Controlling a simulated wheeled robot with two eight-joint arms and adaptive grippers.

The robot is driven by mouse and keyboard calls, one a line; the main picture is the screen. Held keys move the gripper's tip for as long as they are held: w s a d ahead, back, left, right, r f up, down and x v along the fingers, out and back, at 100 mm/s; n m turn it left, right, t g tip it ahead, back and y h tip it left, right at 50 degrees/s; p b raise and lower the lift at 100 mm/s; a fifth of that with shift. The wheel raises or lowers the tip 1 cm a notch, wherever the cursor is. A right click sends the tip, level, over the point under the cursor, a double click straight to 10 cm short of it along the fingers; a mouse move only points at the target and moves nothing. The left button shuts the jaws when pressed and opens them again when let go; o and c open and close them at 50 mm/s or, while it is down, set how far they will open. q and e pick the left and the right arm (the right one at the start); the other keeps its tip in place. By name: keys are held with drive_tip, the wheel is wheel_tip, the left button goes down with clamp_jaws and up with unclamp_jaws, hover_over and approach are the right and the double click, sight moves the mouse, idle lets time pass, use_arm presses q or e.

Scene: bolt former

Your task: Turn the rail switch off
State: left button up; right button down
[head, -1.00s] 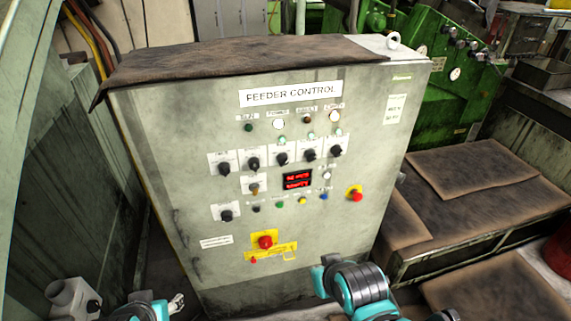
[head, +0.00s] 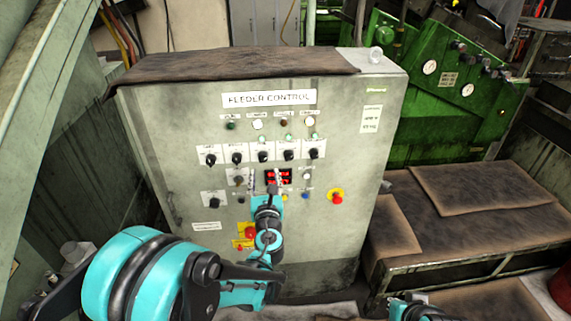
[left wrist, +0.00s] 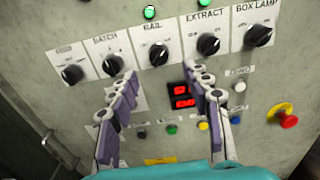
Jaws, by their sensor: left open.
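The rail switch (head: 263,156) is a black rotary knob on a white plate, third in the upper row of the feeder control cabinet (head: 330,110). In the left wrist view the knob (left wrist: 159,56) sits below the label RAIL; its exact setting is hard to tell. My left gripper (head: 272,190) is in front of the panel, below that row. In the left wrist view the left gripper (left wrist: 161,74) is open and empty, its fingertips below the rail knob, one to each side. I cannot tell the gap to the panel.
The batch knob (left wrist: 112,65) and extract knob (left wrist: 208,44) flank the rail knob closely. A red display (left wrist: 182,96) lies between the fingers. A red emergency button (head: 337,197) is at the right. A brown-covered bench (head: 480,195) stands right of the cabinet.

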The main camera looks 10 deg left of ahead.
sight(263, 160)
use_arm(q)
drive_tip(key=b+x, duration=0.1)
drive_tip(key=x, duration=0.7)
drive_tip(key=shift+s+a+f, duration=0.1)
clamp_jaws()
